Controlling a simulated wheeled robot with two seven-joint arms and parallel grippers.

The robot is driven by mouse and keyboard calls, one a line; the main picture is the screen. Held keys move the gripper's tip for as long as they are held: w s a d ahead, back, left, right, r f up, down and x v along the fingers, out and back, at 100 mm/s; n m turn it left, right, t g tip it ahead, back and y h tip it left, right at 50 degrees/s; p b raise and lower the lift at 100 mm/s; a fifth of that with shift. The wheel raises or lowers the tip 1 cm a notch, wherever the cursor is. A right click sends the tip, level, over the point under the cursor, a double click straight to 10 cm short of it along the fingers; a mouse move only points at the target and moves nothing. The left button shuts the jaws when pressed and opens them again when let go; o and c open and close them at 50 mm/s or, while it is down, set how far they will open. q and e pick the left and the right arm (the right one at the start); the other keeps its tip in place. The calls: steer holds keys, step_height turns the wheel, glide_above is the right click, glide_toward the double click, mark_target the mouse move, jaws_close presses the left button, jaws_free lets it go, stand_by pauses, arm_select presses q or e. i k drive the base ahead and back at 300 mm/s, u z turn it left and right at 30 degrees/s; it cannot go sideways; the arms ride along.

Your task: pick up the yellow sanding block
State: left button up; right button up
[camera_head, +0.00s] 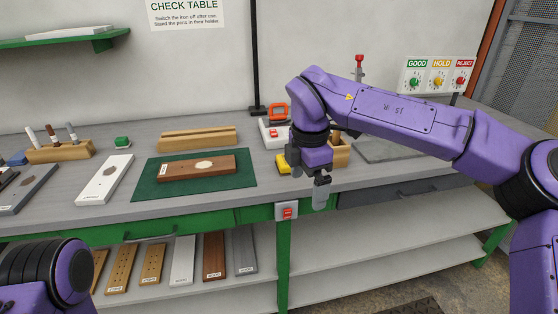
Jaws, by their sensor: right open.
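The yellow sanding block (283,164) lies on the grey bench top, just right of the green mat, and its right part is hidden behind my right gripper. My right gripper (309,188) points down at the bench's front edge, open and with nothing seen between its fingers. It is in front of and slightly right of the block in the picture. I cannot tell whether it touches the block. My left gripper is out of view; only part of my left arm shows at the bottom left.
A brown board (196,168) with a pale oval lies on the green mat (148,187). A white board (104,180) lies to its left. A wooden holder (341,154) is partly behind my right wrist. A red switch (287,211) is on the bench front.

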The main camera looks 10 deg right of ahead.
mark_target(284, 169)
steer(key=i, duration=0.85)
steer(key=z, duration=0.05)
